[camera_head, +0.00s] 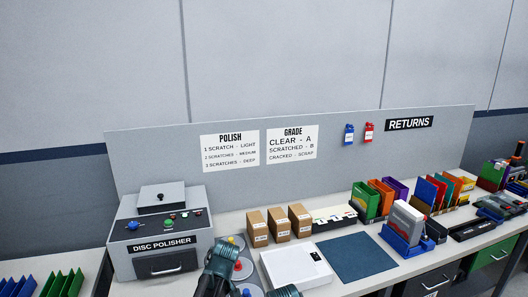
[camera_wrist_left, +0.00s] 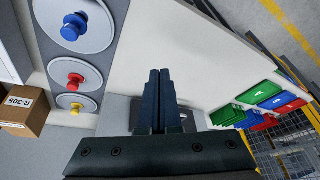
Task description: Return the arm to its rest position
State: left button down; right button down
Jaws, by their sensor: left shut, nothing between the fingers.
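My left arm shows as dark green links at the bottom middle of the head view, beside the round discs. The left gripper (camera_wrist_left: 159,72) shows in the left wrist view, its two dark fingers pressed together with nothing between them. It is over the pale bench top (camera_wrist_left: 165,30), beside a column of discs with a blue knob (camera_wrist_left: 75,27), a red knob (camera_wrist_left: 75,80) and a yellow knob (camera_wrist_left: 76,108). I cannot make out its fingertips in the head view. My right gripper is not seen.
The disc polisher (camera_head: 160,222) stands left of the arm. Cardboard boxes (camera_head: 280,225), a white device (camera_head: 296,265) and a dark blue mat (camera_head: 357,257) lie to the right.

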pick_arm(q)
jog(key=s+d+m+g+h, duration=0.1)
jog(key=s+d+m, duration=0.5)
jog(key=s, duration=0.4)
jog(key=s+d+f+m+g+h, duration=0.1)
jog(key=s+d+m, duration=0.4)
jog(key=s+m, duration=0.2)
jog(key=s, duration=0.2)
jog(key=shift+s+d+f+m+g, duration=0.25)
jog(key=shift+s+d+m+g, duration=0.1)
jog(key=shift+d+m+g, duration=0.05)
